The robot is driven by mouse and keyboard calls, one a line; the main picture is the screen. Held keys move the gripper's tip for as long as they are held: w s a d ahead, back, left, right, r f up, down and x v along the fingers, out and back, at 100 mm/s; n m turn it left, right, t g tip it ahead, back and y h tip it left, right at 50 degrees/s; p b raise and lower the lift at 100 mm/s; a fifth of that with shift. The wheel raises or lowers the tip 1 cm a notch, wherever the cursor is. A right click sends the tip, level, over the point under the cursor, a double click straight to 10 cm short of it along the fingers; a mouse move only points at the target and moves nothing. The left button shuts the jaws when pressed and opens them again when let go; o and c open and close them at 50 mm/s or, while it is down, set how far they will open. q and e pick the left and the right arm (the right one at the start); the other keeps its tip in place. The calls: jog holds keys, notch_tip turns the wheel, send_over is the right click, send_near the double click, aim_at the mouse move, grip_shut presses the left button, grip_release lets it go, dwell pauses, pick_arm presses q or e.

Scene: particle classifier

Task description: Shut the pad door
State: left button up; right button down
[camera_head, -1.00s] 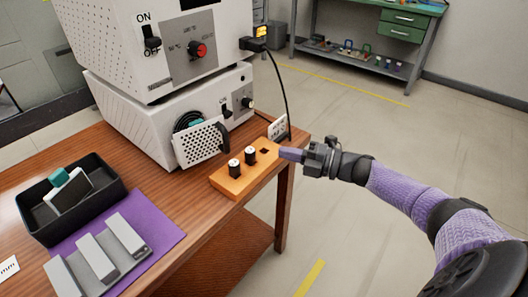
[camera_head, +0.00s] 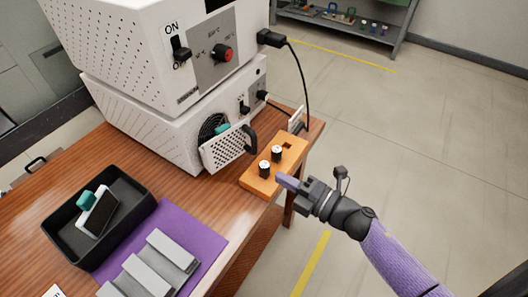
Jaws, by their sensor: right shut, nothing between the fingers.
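The pad door (camera_head: 222,151) is a white perforated panel with a black handle (camera_head: 250,138) at its right side. It hangs tilted out from the front of the lower white machine (camera_head: 145,122), standing open. Behind it a dark round opening with a teal pad (camera_head: 223,128) shows, partly hidden by the door. My right gripper (camera_head: 284,181) is shut and empty, to the right of and below the door, beside the front right edge of the wooden block. It is apart from the door. My left gripper is not in view.
An orange wooden block (camera_head: 259,186) with two black-and-white vials stands between door and gripper. A second white machine (camera_head: 145,50) sits on top, with a black cable at right. A black tray (camera_head: 62,247) and a purple mat (camera_head: 207,244) lie at left.

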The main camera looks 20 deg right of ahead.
aim_at(263, 162)
jog(key=b+x, duration=0.1)
jog(key=x, duration=0.4)
jog(key=shift+w+f, duration=0.1)
jog(key=shift+w, duration=0.25)
jog(key=shift+w+d+b, duration=0.15)
jog(key=shift+w+b, duration=0.1)
jog(key=shift+w, duration=0.35)
jog(key=shift+w+d+b, duration=0.15)
jog(key=shift+w+b, duration=0.05)
jog(key=shift+w, duration=0.35)
jog(key=shift+w+d, duration=0.1)
jog(key=shift+w, duration=0.35)
